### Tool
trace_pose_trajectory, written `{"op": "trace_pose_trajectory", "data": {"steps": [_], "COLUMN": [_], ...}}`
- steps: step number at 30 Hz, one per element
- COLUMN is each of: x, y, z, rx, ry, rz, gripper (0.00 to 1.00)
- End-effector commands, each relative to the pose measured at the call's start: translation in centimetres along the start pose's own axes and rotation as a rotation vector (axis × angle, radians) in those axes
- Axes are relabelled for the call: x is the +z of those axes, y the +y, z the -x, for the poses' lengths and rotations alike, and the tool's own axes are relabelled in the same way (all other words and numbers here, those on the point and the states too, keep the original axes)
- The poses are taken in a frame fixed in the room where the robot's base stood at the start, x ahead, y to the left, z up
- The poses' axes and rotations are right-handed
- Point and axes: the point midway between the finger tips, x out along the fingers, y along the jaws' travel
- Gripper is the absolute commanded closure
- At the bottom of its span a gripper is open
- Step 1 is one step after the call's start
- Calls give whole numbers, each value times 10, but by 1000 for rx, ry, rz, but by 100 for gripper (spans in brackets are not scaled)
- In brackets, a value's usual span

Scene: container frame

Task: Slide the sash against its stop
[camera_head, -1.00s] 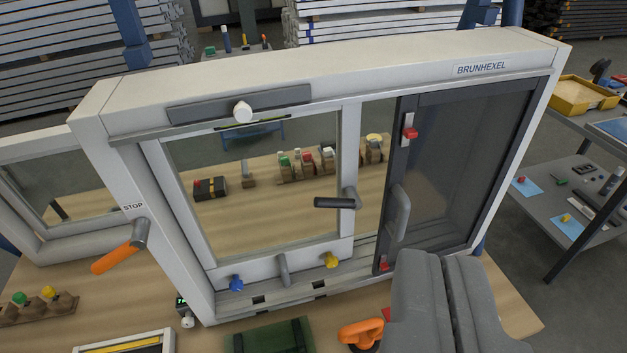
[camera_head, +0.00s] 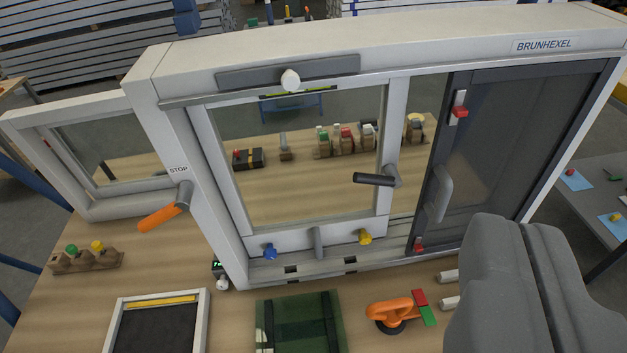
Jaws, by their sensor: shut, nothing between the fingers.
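The window frame (camera_head: 400,52) stands upright on the bench. A white sash (camera_head: 399,125) with a black lever handle (camera_head: 375,179) sits in its left part, close to the left post marked STOP (camera_head: 178,169). I cannot tell whether it touches the post. A dark grey sash (camera_head: 505,140) with a grey pull handle (camera_head: 441,193) fills the right part. A narrow open gap shows between the sashes. My gripper (camera_head: 515,226) is shut and empty at the lower right, in front of the grey sash. It hides that sash's lower right part.
An orange lever (camera_head: 160,217) sticks out from the left post. On the bench in front are an orange suction lifter (camera_head: 392,312), a green folded cloth (camera_head: 300,322) and a small framed panel (camera_head: 158,325).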

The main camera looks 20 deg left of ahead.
Motion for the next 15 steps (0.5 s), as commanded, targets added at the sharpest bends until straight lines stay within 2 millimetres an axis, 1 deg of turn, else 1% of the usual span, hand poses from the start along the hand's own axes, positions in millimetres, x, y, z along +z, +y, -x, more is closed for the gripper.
{"op": "trace_pose_trajectory", "data": {"steps": [9,10,13,14,15], "x": [0,0,4,8,15], "y": [0,0,-1,-2,-5], "z": [0,0,-7,-13,-24], "rx": [0,0,-3,-6,-10], "ry": [0,0,-4,-7,-12], "rz": [0,0,1,2,4], "gripper": [100,94,67,61,61]}}
